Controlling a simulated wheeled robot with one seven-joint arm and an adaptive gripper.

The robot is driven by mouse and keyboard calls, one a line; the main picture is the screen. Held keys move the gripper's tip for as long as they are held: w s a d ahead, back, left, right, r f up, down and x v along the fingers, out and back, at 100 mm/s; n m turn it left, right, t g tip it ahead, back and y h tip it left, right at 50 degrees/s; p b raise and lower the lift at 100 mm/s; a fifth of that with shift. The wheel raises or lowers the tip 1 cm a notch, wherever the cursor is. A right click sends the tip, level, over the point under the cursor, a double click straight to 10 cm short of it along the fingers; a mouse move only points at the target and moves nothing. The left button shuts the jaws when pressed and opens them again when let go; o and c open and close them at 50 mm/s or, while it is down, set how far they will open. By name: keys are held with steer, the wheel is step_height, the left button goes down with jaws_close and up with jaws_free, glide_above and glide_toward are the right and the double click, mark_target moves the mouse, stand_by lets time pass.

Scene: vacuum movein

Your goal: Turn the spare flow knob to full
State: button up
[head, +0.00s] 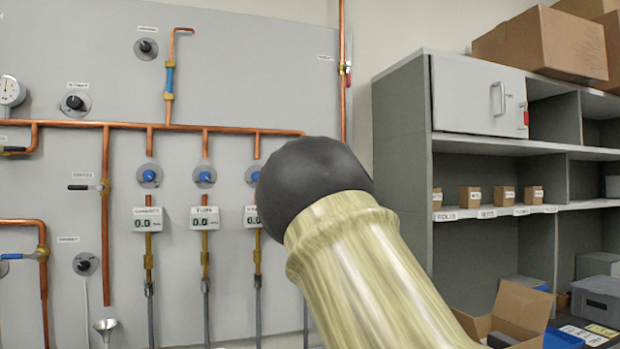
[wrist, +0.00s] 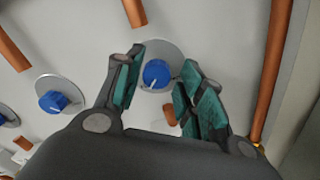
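The spare flow knob appears to be the rightmost of the row of blue knobs (head: 253,174) on the grey wall panel. In the wrist view this blue knob (wrist: 156,73) sits on a round grey plate, with a white pointer line toward its lower left. My gripper (wrist: 162,62) is open, with one green-padded finger on each side of the knob in the picture. I see no clear contact, and I cannot tell how deep the fingers reach. My arm hides my gripper in the head view.
A neighbouring blue knob (wrist: 55,99) is on the left in the wrist view. A vertical copper pipe (wrist: 270,75) runs close to the right finger. Other blue knobs (head: 204,175), displays and copper pipes fill the panel. A grey shelf unit (head: 403,150) stands to the right.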

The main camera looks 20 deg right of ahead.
steer(key=shift+a+f, duration=0.1)
steer(key=shift+a, duration=0.15)
